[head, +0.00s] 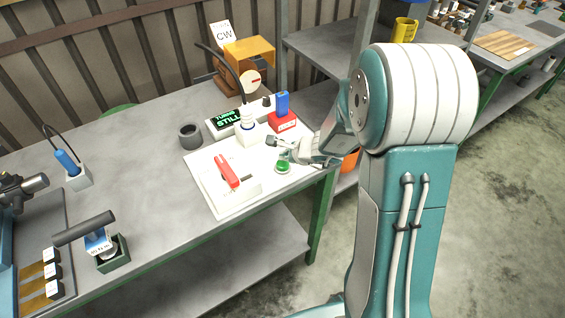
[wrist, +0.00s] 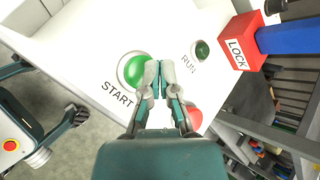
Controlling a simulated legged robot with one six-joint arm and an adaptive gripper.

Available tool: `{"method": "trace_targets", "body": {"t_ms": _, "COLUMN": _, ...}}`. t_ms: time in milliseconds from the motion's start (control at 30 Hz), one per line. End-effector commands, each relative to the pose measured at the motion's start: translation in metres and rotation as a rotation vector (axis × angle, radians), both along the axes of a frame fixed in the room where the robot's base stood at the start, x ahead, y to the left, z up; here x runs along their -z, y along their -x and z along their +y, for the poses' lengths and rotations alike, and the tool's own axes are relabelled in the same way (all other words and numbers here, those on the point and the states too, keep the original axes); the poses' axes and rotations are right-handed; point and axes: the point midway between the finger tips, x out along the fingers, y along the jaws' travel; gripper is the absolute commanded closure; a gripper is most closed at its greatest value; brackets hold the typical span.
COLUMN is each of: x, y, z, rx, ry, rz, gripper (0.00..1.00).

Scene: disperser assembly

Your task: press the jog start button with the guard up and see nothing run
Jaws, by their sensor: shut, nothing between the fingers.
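The green START button (wrist: 133,70) sits in a pale ring on the white panel; it also shows in the head view (head: 283,167). My gripper (wrist: 158,70) is shut and empty, its fingertips at the right edge of the button in the wrist view. I cannot tell whether they touch it. The RUN lamp (wrist: 202,49) looks dark green and unlit. An amber panel (head: 250,50), seemingly the guard, stands tilted over the orange device at the back. The display (head: 228,119) shows green text with "STILL".
A red LOCK block (head: 282,121) with a blue piece (head: 282,103) stands behind the button. The bench's left middle is mostly clear.

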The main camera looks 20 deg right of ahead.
Motion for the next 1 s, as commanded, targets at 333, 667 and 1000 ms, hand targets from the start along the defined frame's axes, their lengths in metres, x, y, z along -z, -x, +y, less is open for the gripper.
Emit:
{"method": "trace_targets", "body": {"t_ms": 333, "x": 0.007, "y": 0.001, "z": 0.000, "rx": 0.000, "ry": -0.001, "rz": 0.001, "gripper": 1.00}}
{"method": "trace_targets", "body": {"t_ms": 667, "x": 0.008, "y": 0.001, "z": 0.000, "rx": 0.000, "ry": -0.001, "rz": 0.001, "gripper": 1.00}}
{"method": "trace_targets", "body": {"t_ms": 1000, "x": 0.011, "y": 0.001, "z": 0.000, "rx": -0.001, "ry": -0.001, "rz": 0.000, "gripper": 1.00}}
